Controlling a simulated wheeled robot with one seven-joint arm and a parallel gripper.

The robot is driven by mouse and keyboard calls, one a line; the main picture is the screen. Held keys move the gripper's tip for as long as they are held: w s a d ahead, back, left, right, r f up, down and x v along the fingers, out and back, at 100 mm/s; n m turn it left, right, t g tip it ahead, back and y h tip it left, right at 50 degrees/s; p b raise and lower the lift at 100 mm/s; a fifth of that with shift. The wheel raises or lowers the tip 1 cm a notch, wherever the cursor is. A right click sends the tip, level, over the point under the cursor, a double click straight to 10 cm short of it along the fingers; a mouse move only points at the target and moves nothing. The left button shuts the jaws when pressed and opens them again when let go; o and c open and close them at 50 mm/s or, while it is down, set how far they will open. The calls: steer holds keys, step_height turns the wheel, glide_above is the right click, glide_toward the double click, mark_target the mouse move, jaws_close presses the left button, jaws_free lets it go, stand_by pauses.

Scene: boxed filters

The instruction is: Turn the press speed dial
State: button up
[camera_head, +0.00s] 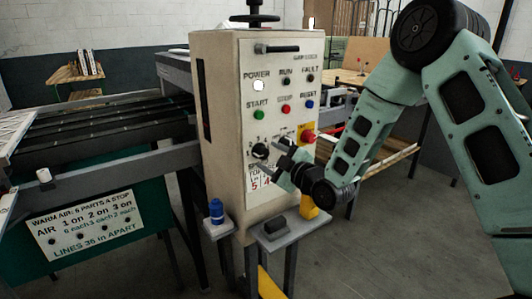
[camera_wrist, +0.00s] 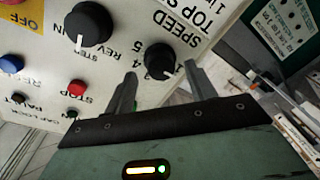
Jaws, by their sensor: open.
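The speed dial is a round black knob with a white mark (camera_wrist: 160,58) on the cream control panel (camera_wrist: 120,12), with SPEED and numbers printed around it. In the wrist view it appears between my two fingertips; whether they touch it I cannot tell. Its white mark points to the lower right there. In the head view the dial (camera_head: 260,151) sits low on the panel face, up and left of my gripper (camera_head: 283,168). My gripper (camera_wrist: 160,70) is open and empty, its fingers spread near the panel. A larger black selector knob (camera_wrist: 88,27) sits beside the speed dial.
A red stop knob on a yellow plate (camera_head: 308,136) is right of the dials. Coloured buttons and lamps sit above. A small shelf with a blue bottle (camera_head: 217,211) and a ledge with a dark block (camera_head: 275,225) stand below. The press conveyor (camera_head: 90,135) extends left.

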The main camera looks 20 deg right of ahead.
steer(key=shift+x, duration=1.35)
steer(key=c, duration=0.9)
steer(key=shift+f, duration=0.1)
